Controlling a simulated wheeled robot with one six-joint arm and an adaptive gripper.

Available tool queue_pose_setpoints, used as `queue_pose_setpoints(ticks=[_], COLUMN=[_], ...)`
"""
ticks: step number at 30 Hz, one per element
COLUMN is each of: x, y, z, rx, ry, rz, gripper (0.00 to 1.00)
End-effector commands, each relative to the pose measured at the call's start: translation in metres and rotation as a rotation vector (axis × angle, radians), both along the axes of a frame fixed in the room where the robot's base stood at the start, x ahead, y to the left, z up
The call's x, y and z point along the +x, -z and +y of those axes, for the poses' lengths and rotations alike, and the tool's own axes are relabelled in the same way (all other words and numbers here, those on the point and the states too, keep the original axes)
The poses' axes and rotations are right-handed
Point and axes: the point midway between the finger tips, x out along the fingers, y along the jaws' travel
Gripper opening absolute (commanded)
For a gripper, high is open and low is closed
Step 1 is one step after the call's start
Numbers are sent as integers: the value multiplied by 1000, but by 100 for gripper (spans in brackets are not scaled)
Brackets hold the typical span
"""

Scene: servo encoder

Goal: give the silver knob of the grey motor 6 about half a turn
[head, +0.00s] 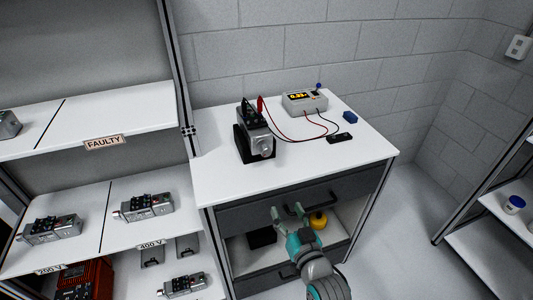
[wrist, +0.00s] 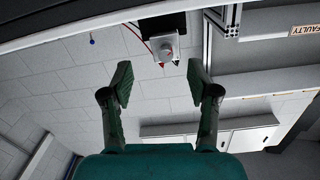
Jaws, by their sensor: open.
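A grey motor (head: 256,138) sits in a black holder on the white bench top. Its silver knob (head: 265,147) faces the front of the bench. No number is readable on the motor. In the wrist view the motor and its silver knob (wrist: 168,53) show at the top, beyond and between my fingers. My gripper (head: 287,211) is in front of the bench, below the top, apart from the motor. In the wrist view its two fingers (wrist: 158,78) are spread with nothing between them.
A meter (head: 304,102) with red and black leads stands behind the motor. Drawers (head: 270,206) are under the top. A shelf with several motors (head: 147,206) stands left. The bench's front right is clear.

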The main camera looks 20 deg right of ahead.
Motion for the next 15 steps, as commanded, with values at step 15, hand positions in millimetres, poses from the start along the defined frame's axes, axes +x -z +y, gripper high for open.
queue_pose_setpoints(ticks=[15], x=[78], y=[-64], z=[0], rx=[18], ry=[-17], rz=[-46], gripper=[60])
